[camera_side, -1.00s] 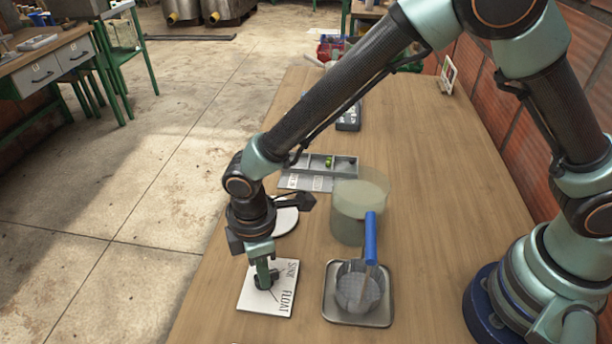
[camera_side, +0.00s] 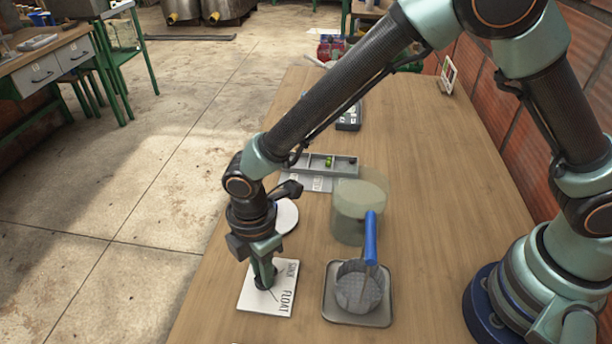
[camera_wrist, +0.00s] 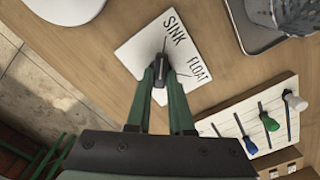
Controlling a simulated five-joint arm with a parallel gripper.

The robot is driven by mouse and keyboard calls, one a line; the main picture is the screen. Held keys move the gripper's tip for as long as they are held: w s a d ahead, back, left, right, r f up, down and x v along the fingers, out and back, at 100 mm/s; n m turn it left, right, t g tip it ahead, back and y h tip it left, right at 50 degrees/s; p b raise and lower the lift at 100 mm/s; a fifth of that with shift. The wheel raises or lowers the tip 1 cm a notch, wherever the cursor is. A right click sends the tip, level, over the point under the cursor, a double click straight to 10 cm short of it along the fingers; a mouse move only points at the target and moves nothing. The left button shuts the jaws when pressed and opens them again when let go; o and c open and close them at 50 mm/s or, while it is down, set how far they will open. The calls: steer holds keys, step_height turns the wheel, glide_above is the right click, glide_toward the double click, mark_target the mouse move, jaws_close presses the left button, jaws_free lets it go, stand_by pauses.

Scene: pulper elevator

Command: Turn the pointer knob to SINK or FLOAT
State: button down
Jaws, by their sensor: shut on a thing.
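The white plate (camera_side: 262,301) lies flat near the table's front edge. It is printed with SINK and FLOAT and also shows in the wrist view (camera_wrist: 140,50). In the wrist view SINK is above the knob and FLOAT is to its right, with thin lines running toward the words. My gripper (camera_side: 264,281) reaches down onto the plate, and its green fingers (camera_wrist: 161,74) are shut on the dark pointer knob (camera_wrist: 160,66). The fingers hide much of the knob, so I cannot tell exactly which way its pointer faces.
Behind are a clear cylinder (camera_side: 350,228), a white disc (camera_side: 287,216) and a divided grey box (camera_side: 345,166).

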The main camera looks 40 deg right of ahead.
steer(key=shift+r, duration=0.15)
steer(key=c, duration=0.8)
jaws_free()
step_height(320, 180, up, 12)
